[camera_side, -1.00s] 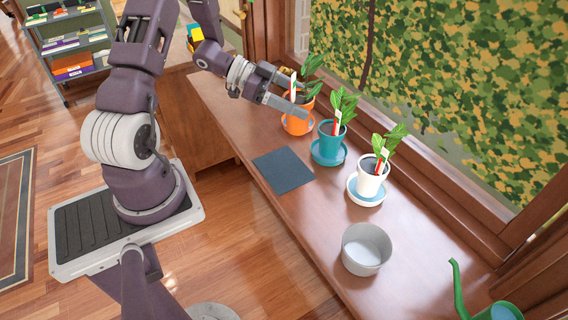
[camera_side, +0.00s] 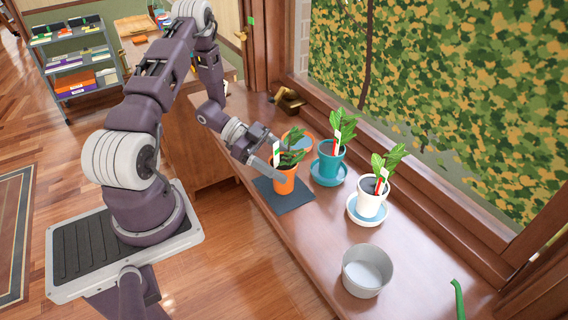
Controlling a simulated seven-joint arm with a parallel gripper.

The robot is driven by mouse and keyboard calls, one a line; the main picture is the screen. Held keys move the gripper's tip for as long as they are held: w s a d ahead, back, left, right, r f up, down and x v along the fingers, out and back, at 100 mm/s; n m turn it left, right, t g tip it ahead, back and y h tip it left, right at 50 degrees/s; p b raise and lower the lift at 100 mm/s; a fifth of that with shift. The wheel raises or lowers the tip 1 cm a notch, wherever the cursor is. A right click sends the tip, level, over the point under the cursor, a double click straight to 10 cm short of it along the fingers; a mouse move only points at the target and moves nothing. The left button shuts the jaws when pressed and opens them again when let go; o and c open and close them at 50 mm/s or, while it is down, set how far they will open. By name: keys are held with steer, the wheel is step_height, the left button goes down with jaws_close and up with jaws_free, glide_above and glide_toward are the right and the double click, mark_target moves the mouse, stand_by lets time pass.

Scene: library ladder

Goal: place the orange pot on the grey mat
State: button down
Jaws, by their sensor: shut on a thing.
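The orange pot (camera_side: 285,183) holds a green plant with a white tag. It is over the grey mat (camera_side: 295,203), near the mat's middle; I cannot tell whether its base touches the mat. My gripper (camera_side: 279,163) is shut on the orange pot from the upper left. The pot looks close to upright. The pot and gripper hide part of the mat.
A teal pot (camera_side: 330,160) and a white pot (camera_side: 370,199), each with a plant, stand on saucers to the right. A grey bowl (camera_side: 366,270) is nearer. The wooden bench front is clear between mat and bowl.

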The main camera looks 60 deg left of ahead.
steer(key=shift+f, duration=0.1)
steer(key=shift+c, duration=1)
jaws_free()
